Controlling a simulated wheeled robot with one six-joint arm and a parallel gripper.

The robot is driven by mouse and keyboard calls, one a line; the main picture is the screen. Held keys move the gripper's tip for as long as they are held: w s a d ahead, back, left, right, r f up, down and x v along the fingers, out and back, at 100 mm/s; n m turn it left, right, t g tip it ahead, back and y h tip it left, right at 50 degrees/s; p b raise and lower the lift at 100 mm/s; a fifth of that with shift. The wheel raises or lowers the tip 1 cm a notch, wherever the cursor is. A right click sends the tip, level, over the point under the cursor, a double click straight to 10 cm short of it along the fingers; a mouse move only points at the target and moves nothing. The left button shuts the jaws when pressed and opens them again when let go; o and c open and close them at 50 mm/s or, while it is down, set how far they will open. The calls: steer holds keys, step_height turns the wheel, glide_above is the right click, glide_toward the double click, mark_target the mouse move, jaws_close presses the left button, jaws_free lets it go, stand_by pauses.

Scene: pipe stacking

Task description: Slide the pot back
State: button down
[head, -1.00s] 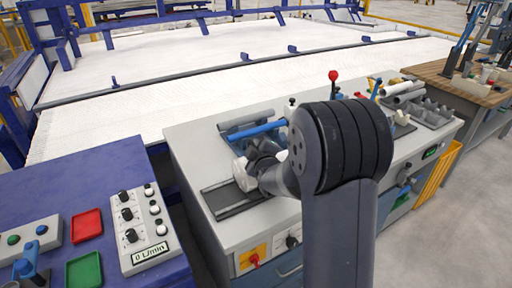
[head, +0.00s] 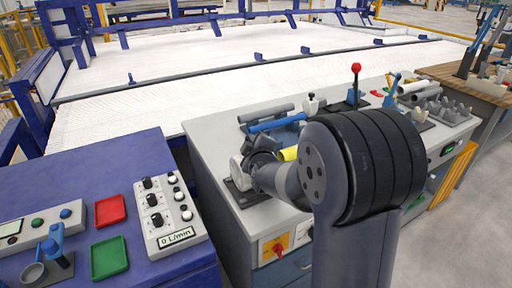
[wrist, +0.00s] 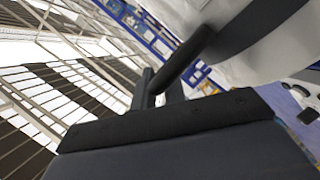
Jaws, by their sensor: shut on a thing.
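A white block-like part (head: 237,170), which I take to be the pot, stands at the left end of a dark rail (head: 246,197) on the grey bench. My gripper (head: 258,150) is at its right side, shut on it; the arm's wrist hides much of both. In the wrist view, a large white rounded surface (wrist: 245,55) fills the upper right, beside my gripper (wrist: 163,88). The exact grip contact cannot be made out.
A blue tube (head: 275,124) and grey pipes (head: 266,112) lie behind my gripper. A yellow piece (head: 289,153) shows just right of it. A red-knobbed lever (head: 356,85) stands further right. The purple table (head: 60,185) with a knob panel (head: 170,210) is at left.

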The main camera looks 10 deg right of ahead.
steer(key=shift+f, duration=0.25)
steer(key=c, duration=1.8)
jaws_free()
steer(key=shift+a, duration=0.1)
steer(key=o, duration=0.3)
steer(key=shift+r, duration=0.1)
steer(key=shift+s, duration=0.15)
steer(key=v, duration=1)
steer(key=shift+s+r, duration=0.1)
steer(key=shift+s, duration=0.2)
